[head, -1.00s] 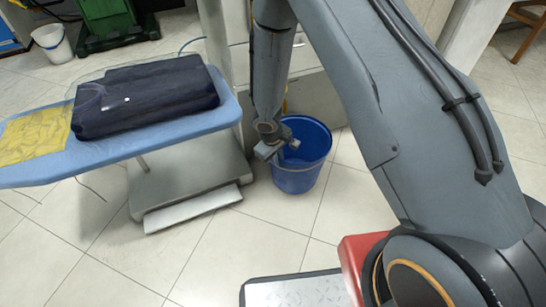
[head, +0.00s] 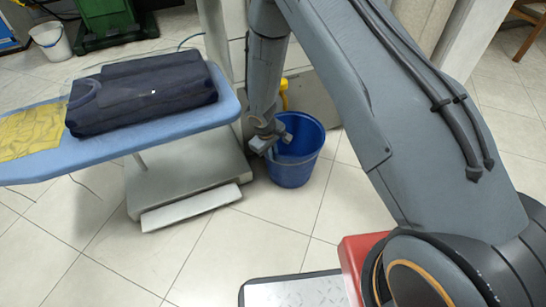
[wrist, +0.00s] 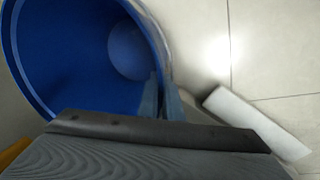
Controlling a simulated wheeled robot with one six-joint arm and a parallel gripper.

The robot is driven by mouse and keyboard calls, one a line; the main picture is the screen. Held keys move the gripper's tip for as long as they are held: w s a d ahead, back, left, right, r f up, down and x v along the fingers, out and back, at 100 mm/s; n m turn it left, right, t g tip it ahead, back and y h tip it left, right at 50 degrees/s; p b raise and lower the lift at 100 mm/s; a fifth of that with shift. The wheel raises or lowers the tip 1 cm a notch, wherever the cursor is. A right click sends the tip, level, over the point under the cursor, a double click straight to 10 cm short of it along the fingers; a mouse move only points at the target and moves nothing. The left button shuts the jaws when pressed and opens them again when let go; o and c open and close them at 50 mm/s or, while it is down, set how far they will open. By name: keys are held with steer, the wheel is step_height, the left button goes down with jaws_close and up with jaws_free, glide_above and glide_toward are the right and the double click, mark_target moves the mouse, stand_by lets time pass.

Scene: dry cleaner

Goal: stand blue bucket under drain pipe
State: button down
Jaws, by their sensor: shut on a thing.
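The blue bucket (head: 293,168) is upright beside the ironing stand, close to a pale cabinet. My gripper (head: 272,147) is at its left near side, shut on the bucket's wall at the rim. In the wrist view the fingers (wrist: 160,98) pinch the rim of the bucket (wrist: 60,55), and its inside looks empty. A yellow fitting (head: 284,93) shows just behind the bucket, partly hidden by my arm; I cannot tell whether it is the drain pipe. Whether the bucket's base touches the floor is unclear.
The blue ironing board (head: 165,140) with a dark folded garment (head: 145,98) and yellow cloth (head: 30,132) stands left. Its grey base (head: 190,180) is close to the bucket. The cabinet (head: 310,97) is behind. Tiled floor in front is clear.

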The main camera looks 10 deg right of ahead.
steer(key=c, duration=1.9)
jaws_free()
steer(key=shift+c, duration=0.2)
steer(key=shift+r, duration=0.1)
steer(key=s+a+r+p, duration=0.1)
steer(key=s+a+r, duration=0.1)
steer(key=r, duration=0.5)
steer(key=s+a+r+p, duration=0.2)
steer(key=r, duration=0.5)
steer(key=s+a+r+p, duration=0.1)
steer(key=s+a+r, duration=0.15)
steer(key=r, duration=0.45)
steer(key=s+r, duration=0.6)
steer(key=s, duration=0.3)
steer(key=s+a+r+g+y, duration=0.1)
steer(key=s+r, duration=0.5)
steer(key=s, duration=0.3)
steer(key=s+a+r+m+y, duration=0.1)
steer(key=s+r, duration=0.4)
steer(key=s, duration=0.4)
steer(key=shift+s+r, duration=0.2)
steer(key=shift+r, duration=0.2)
